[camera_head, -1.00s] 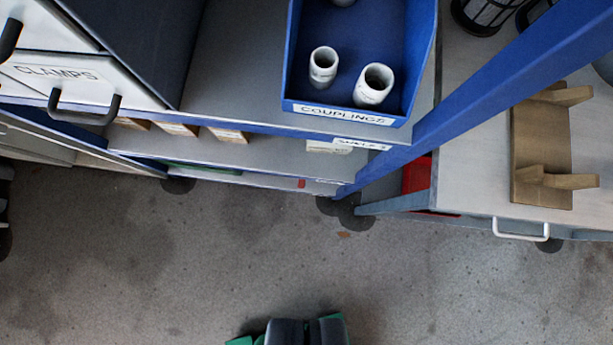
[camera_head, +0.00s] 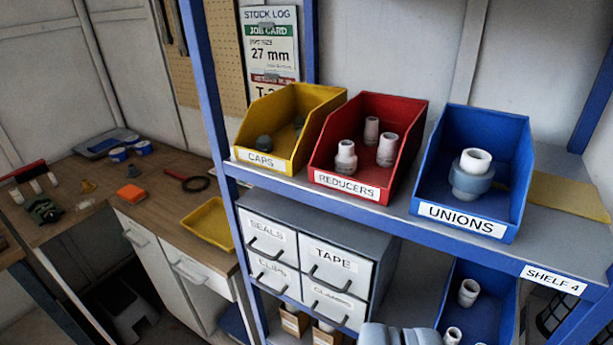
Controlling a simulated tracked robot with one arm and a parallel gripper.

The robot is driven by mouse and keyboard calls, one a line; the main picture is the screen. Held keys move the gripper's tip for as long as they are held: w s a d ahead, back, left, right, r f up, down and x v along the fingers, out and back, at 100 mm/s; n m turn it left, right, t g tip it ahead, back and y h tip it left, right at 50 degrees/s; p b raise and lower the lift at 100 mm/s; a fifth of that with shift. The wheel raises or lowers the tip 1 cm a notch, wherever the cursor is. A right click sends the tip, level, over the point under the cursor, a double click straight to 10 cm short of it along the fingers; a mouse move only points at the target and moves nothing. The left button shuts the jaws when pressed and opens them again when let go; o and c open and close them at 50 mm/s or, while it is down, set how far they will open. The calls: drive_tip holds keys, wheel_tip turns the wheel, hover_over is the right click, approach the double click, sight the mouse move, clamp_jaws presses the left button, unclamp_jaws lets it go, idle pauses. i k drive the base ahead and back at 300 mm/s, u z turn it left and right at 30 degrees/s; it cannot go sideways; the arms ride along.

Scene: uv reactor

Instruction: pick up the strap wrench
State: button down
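What looks like the strap wrench, a red handle (camera_head: 174,174) with a black loop (camera_head: 196,183), lies on the wooden workbench at the left, near its back edge. My gripper (camera_head: 405,335) shows only as grey finger parts at the bottom edge, in front of the shelf rack and far to the right of the wrench. Its fingertips are cut off, so its opening and anything between them cannot be made out.
A blue-framed rack holds yellow CAPS (camera_head: 280,125), red REDUCERS (camera_head: 350,182) and blue UNIONS (camera_head: 460,219) bins above labelled drawers (camera_head: 312,262). Its blue post (camera_head: 208,90) stands right of the wrench. The workbench (camera_head: 150,195) also carries a yellow tray (camera_head: 208,224) and an orange block (camera_head: 131,193).

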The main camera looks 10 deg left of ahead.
sight(185, 179)
drive_tip(key=k, duration=1.25)
drive_tip(key=u, duration=0.4)
drive_tip(key=i, duration=0.55)
drive_tip(key=u, duration=1)
drive_tip(key=i, duration=1.35)
drive_tip(key=u, duration=0.5)
drive_tip(key=i, duration=1.3)
drive_tip(key=z, duration=0.5)
drive_tip(key=i, duration=1.15)
drive_tip(key=z, duration=1.2)
drive_tip(key=i, duration=0.75)
drive_tip(key=z, duration=0.6)
